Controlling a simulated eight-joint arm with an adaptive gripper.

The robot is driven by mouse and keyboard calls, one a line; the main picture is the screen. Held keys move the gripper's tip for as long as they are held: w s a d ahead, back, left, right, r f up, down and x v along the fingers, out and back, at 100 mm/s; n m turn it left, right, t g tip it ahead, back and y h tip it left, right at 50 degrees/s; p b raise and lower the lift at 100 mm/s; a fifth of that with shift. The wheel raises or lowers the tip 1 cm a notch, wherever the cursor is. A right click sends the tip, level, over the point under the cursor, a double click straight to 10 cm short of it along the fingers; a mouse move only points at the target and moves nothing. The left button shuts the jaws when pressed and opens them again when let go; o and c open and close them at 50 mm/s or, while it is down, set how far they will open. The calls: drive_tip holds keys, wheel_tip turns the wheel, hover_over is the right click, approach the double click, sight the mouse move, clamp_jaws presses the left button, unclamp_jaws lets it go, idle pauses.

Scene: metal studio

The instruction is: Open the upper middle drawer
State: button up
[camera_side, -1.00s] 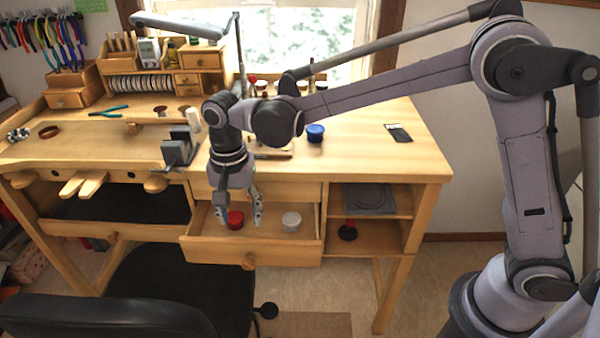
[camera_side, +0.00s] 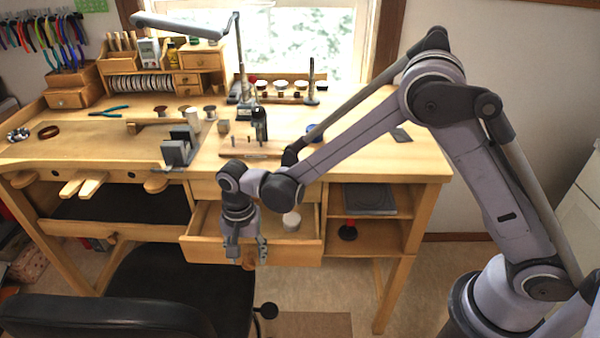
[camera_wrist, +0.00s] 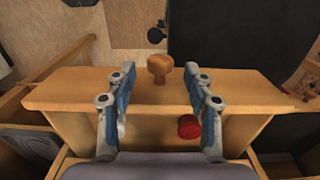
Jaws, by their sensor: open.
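The workbench has a pulled-out wooden drawer (camera_side: 295,249) below its top; it also shows in the wrist view (camera_wrist: 70,90). A closed wooden front (camera_side: 307,192) is partly visible just above it. My gripper (camera_side: 247,256) is open and empty, pointing down at the open drawer's front. In the wrist view, my two fingers (camera_wrist: 158,82) straddle the front panel's line, with the round wooden knob (camera_wrist: 160,68) between and just beyond their tips. Contact with the knob cannot be told.
A red-lidded jar (camera_wrist: 188,126) and a white jar (camera_side: 291,221) sit inside the open drawer. Open shelves (camera_side: 370,236) stand at its right. A black chair (camera_side: 170,290) is in front at the left. Small tools and a grey block (camera_side: 180,150) are on the benchtop.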

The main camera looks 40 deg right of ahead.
drive_tip(key=shift+f, duration=1.25)
clamp_jaws()
drive_tip(key=s+a, duration=0.6)
drive_tip(key=shift+s+a, duration=0.25)
unclamp_jaws()
drive_tip(key=shift+r, duration=0.1)
wheel_tip(320, 180, up, 12)
